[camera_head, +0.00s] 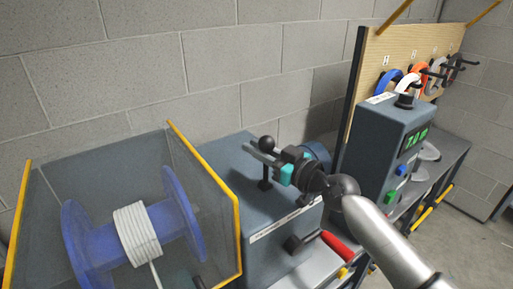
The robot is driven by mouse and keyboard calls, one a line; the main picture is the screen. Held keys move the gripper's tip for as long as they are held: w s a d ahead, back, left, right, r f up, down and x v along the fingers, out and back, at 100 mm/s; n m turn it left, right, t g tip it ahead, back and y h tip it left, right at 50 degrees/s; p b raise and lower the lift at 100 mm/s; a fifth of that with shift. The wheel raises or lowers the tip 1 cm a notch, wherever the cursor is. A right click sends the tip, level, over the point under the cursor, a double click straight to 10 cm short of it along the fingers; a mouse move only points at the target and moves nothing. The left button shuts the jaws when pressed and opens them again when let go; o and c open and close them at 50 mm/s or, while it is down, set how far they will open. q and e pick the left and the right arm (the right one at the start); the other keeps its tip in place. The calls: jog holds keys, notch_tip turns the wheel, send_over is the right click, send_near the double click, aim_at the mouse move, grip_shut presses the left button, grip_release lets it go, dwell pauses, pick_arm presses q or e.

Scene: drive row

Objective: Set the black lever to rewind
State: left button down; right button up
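The black lever (266,143) stands on top of the grey-blue machine housing (226,178), with a round black knob at its upper end. Its stem goes down to a small black base, and the middle of the stem is partly hidden by my gripper. My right gripper (263,154) comes in from the lower right, with its grey fingers at the lever just below the knob. They overlap the stem in the picture, but I cannot tell whether they grip it. Any rewind marking is not readable. My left gripper is not in view.
A blue spool (187,217) with white cable sits at left behind clear panels with yellow edges (205,168). A control box (378,150) with a green display stands at right. A red handle (340,249) lies below my arm. A wooden board (398,48) holds coloured coils.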

grip_shut()
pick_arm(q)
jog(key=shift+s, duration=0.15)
pick_arm(e)
jog(key=shift+r, duration=0.1)
dwell(0.7)
